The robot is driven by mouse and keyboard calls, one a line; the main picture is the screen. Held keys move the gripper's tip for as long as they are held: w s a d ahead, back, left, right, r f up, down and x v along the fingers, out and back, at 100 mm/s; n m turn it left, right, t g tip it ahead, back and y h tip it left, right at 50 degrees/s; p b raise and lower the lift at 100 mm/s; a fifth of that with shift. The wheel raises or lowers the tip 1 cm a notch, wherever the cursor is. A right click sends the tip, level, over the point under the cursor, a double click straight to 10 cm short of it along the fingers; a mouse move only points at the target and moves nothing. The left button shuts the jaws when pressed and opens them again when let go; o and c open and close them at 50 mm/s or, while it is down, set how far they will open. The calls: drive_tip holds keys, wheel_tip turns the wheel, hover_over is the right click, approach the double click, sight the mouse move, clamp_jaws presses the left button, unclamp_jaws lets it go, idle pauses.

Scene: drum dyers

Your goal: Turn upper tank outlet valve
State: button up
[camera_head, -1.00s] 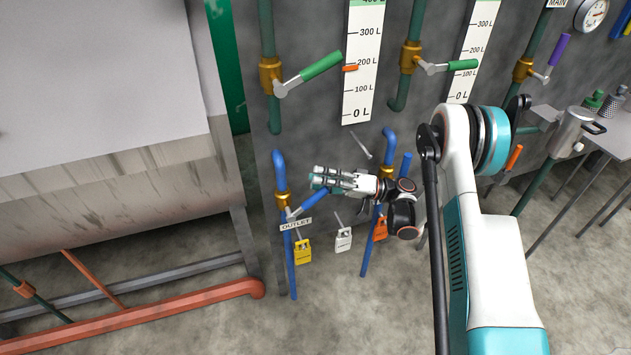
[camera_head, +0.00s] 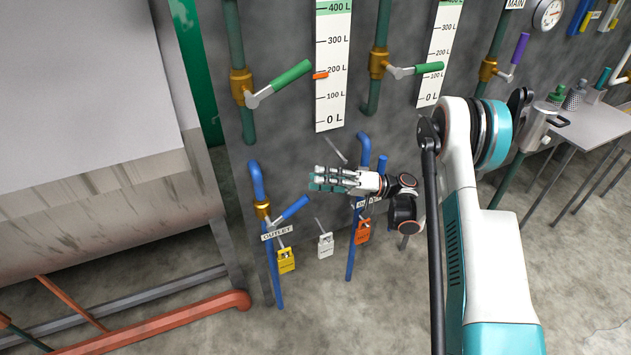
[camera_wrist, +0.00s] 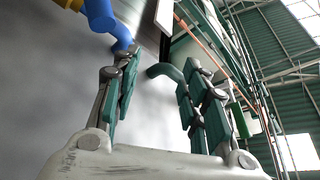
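Two blue outlet pipes with brass valves stand low on the grey wall. The left outlet valve (camera_head: 262,209) has a blue lever (camera_head: 293,207) pointing up and right, above an OUTLET label (camera_head: 277,233). The right outlet valve is mostly hidden behind my gripper; its blue lever (camera_head: 383,164) points up. My gripper (camera_head: 318,179) is open, pointing left between the two valves, just above and right of the left lever's tip in the picture. In the wrist view, its fingers (camera_wrist: 160,92) are apart with nothing between them. A blue pipe or lever (camera_wrist: 102,18) shows beyond the left finger.
Yellow (camera_head: 286,260), white (camera_head: 325,245) and orange (camera_head: 362,232) padlock tags hang low. Green-handled valves (camera_head: 242,88) and level scales (camera_head: 331,70) are above. A red pipe (camera_head: 165,325) runs along the floor at left. A table (camera_head: 590,125) stands at right.

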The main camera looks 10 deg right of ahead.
drive_tip(key=d+r, duration=0.3)
drive_tip(key=d, duration=0.3)
drive_tip(key=shift+s+d, duration=0.15)
drive_tip(key=shift+d, duration=0.25)
idle(0.4)
idle(0.4)
drive_tip(key=shift+r, duration=0.1)
